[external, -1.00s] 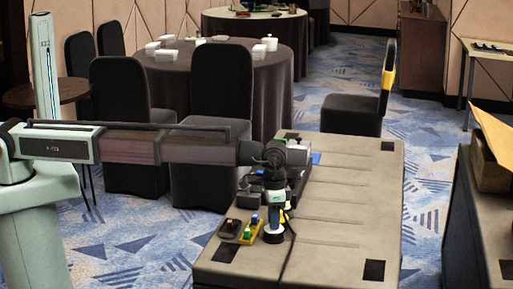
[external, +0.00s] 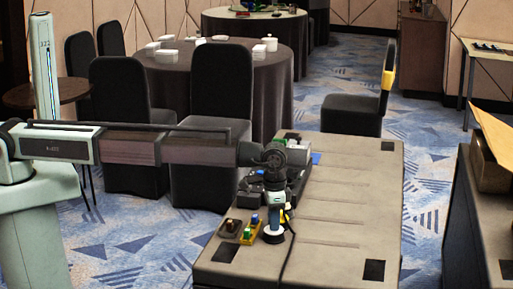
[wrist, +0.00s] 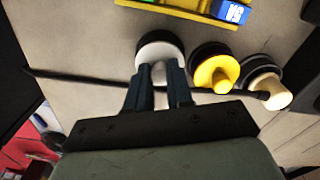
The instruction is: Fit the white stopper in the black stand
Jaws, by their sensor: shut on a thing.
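My gripper (external: 274,229) points down near the front left of the grey table. Its dark blue fingers, also in the wrist view (wrist: 159,78), are shut on the white stopper (wrist: 160,48). The stopper shows as a pale round piece (external: 274,237) just below the fingertips in the external view. A black round stand (wrist: 152,35) shows around the far side of the stopper in the wrist view. The stopper covers most of it, so I cannot tell whether the stopper is seated in it or just above it.
A yellow stopper (wrist: 222,76) on a black round base stands close to the right, with a cream one (wrist: 275,95) beyond it. A yellow tray (external: 250,231) with coloured blocks lies to the left in the external view. The table's right side (external: 335,225) is clear.

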